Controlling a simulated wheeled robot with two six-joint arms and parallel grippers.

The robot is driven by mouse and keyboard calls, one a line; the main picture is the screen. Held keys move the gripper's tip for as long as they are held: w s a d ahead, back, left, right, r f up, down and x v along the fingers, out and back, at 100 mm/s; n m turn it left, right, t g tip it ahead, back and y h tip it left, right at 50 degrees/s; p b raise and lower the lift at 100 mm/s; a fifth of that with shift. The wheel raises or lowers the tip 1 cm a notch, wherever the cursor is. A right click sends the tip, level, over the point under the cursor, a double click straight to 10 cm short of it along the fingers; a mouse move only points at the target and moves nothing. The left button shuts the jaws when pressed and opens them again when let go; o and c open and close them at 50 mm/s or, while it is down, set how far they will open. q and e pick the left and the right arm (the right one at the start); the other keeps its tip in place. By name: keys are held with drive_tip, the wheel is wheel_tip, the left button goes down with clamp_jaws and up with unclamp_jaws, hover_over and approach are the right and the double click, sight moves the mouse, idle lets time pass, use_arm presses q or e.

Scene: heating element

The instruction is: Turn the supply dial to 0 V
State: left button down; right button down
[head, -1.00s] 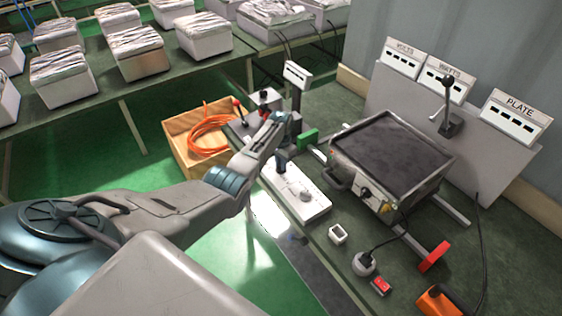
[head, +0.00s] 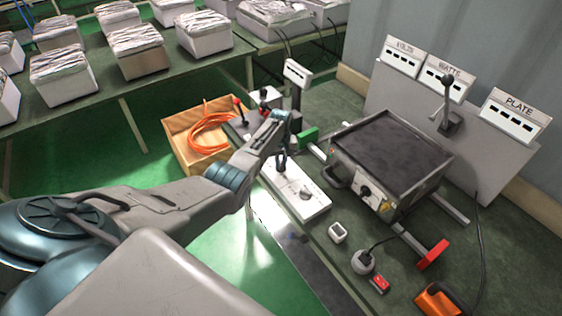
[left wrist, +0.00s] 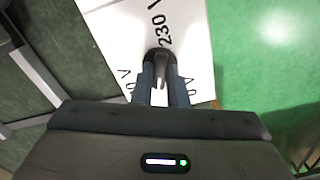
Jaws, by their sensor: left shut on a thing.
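The supply box (head: 312,207) is a white slab near the bench's front edge, with a round knob on its top in the head view. My left gripper (head: 281,167) points down at the box's far end. In the left wrist view the box's white face (left wrist: 195,30) bears "230 V" above the dial, and partly hidden markings ending in "0 V" at both sides. My left gripper (left wrist: 163,88) is shut on the dark dial (left wrist: 160,57), whose lower part is between the fingers. The dial's exact setting is hard to read. My right gripper is not in view.
A dark-topped heating plate unit (head: 390,150) stands right of the box. Behind it are VOLTS, WATTS and PLATE meters (head: 515,115) and a lever (head: 447,105). A white socket (head: 338,232), a plug (head: 363,262) and a red switch (head: 380,284) lie in front. A wooden crate (head: 180,160) holds orange cable.

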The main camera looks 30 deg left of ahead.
sight(281, 164)
use_arm(q)
drive_tip(key=n, duration=0.5)
drive_tip(key=shift+w+a+r+n, duration=0.1)
drive_tip(key=shift+w+r+n, duration=0.1)
drive_tip(key=shift+n, duration=0.1)
drive_tip(key=n, duration=0.5)
drive_tip(key=shift+n, duration=0.3)
drive_tip(key=c, duration=1.6)
unclamp_jaws()
drive_tip(key=shift+o, duration=0.8)
drive_tip(key=shift+s+f, duration=0.1)
drive_tip(key=shift+s, duration=0.05)
drive_tip(key=shift+r, duration=0.4)
wheel_tip(281, 164, up, 10)
drive_tip(key=b, duration=0.2)
drive_tip(key=shift+b, duration=0.4)
